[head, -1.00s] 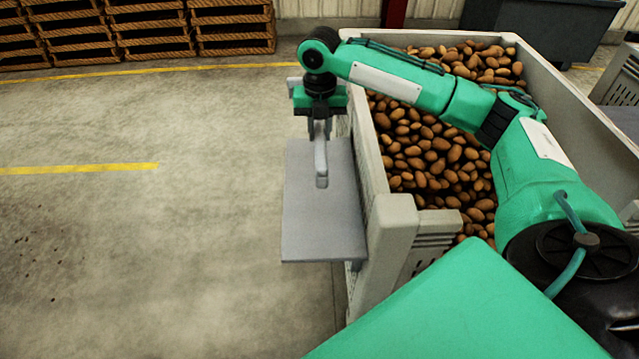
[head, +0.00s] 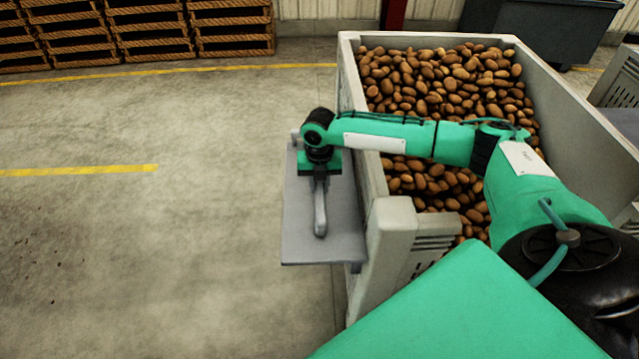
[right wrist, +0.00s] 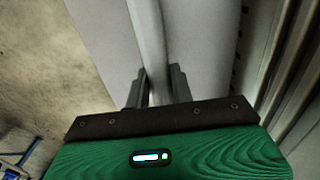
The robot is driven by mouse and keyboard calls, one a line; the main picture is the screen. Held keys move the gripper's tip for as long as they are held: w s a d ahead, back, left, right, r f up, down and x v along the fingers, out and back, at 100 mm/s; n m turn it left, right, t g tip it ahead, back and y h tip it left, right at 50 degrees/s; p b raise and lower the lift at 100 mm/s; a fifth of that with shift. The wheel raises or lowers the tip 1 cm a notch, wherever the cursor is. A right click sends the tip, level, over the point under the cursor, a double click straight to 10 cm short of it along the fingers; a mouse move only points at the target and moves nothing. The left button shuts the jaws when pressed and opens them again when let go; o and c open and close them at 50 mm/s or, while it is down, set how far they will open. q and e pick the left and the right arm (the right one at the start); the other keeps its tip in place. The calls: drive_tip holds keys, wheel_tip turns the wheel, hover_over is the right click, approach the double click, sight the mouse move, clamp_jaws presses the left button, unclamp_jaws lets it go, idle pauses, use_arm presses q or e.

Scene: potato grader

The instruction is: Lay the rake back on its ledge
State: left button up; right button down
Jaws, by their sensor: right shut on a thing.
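The grey rake (head: 320,212) is in my right gripper (head: 318,180), which is shut on its handle. The handle's free end points toward me over the flat grey ledge (head: 335,245) on the bin's left side. A small pale piece beyond the gripper looks like part of the rake's head; the rest is hidden by my wrist. In the right wrist view, the handle (right wrist: 147,30) runs between the two fingers (right wrist: 157,88) above the ledge (right wrist: 105,40). I cannot tell whether the rake touches the ledge. My left gripper is not in view.
The large grey bin (head: 392,222) full of potatoes (head: 440,85) stands right of the ledge, with my right arm reaching across it. Open concrete floor (head: 150,240) lies to the left. Wooden pallets (head: 140,30) are stacked at the back left.

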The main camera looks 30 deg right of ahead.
drive_tip(key=shift+f, duration=0.1)
drive_tip(key=c, duration=1.2)
unclamp_jaws()
use_arm(q)
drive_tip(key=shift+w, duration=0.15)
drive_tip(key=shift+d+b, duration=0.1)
drive_tip(key=shift+b, duration=0.2)
use_arm(e)
wheel_tip(320, 180, up, 12)
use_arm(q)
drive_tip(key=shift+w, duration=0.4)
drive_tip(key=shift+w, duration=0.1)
